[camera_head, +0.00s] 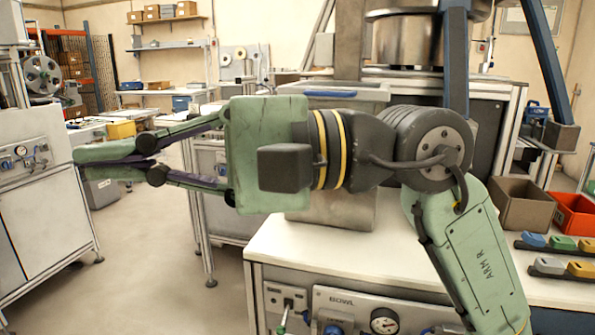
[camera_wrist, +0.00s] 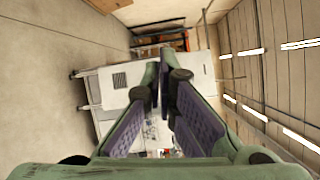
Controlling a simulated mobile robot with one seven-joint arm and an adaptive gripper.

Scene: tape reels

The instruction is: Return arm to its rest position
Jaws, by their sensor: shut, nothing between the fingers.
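My gripper (camera_head: 80,163) reaches out to the left in the head view, level and above the open floor. Its green fingers come together at the tips and hold nothing. In the wrist view my gripper (camera_wrist: 165,62) also shows its two fingers converging, with purple inner pads. My green arm bends at a dark joint at the centre right of the head view and runs down to the lower right.
A white worktop (camera_head: 310,250) lies below my arm. A brown bin (camera_head: 522,203) and an orange bin (camera_head: 575,213) stand at the right. A white cabinet (camera_head: 40,205) with a reel (camera_head: 42,75) is at the left.

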